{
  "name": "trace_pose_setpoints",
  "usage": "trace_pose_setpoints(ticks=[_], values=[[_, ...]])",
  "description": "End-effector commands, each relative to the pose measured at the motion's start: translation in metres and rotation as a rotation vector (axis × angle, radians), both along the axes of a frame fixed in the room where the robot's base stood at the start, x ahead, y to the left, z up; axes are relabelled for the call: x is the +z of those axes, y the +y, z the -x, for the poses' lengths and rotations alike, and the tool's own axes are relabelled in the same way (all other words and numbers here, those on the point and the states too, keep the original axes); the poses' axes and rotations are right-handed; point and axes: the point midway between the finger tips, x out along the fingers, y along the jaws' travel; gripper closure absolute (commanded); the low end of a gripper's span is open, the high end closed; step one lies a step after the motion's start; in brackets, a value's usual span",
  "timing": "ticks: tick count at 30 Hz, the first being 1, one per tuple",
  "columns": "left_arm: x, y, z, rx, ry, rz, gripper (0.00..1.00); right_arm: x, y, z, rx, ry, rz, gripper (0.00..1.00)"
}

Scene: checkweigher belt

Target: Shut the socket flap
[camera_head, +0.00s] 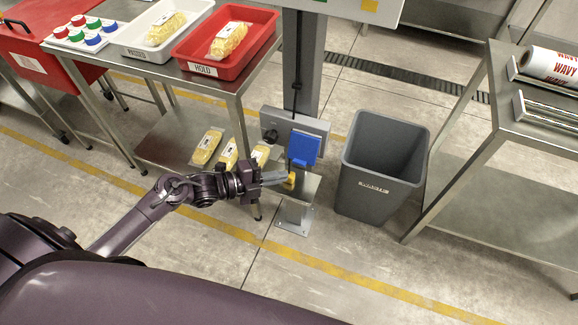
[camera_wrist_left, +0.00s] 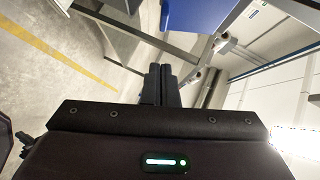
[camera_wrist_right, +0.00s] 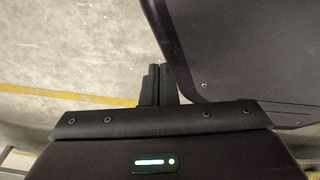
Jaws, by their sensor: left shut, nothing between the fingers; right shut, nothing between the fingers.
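A blue flap (camera_head: 304,147) is on the grey socket plate (camera_head: 312,125) at the foot of the grey post. It seems to stand out from the plate, but its exact angle is hard to tell. The socket behind it is hidden. My left gripper (camera_head: 280,178) is shut and empty, just below and left of the flap. A blue surface, probably the flap (camera_wrist_left: 195,14), shows at the top of the left wrist view, beyond the shut fingers (camera_wrist_left: 160,80). My right gripper (camera_wrist_right: 158,80) is shut and empty over bare floor, outside the head view.
A grey waste bin (camera_head: 368,198) stands right of the flap. A steel bench (camera_head: 228,84) with white and red trays is at left, with packs on its lower shelf. Another bench (camera_head: 470,150) is at right.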

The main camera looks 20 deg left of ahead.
Motion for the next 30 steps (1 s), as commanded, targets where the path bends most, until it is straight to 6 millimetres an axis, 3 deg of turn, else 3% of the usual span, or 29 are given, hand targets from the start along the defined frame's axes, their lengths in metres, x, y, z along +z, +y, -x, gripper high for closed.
trace_pose_setpoints(ticks=[3,10,28,30], values=[[-0.006,-0.016,-0.018,0.002,-0.002,0.003,1.0,0.0,0.0,0.0,0.0,0.0,0.0,1.0],[-0.017,-0.014,-0.043,0.003,-0.001,0.001,1.0,0.0,0.001,-0.006,-0.001,-0.003,-0.001,1.0],[-0.023,-0.015,-0.05,0.001,-0.012,0.001,1.0,-0.004,0.002,-0.008,-0.001,-0.001,0.0,1.0],[-0.027,-0.014,-0.052,0.002,-0.03,0.001,1.0,-0.003,0.004,-0.023,-0.001,-0.013,-0.002,1.0]])
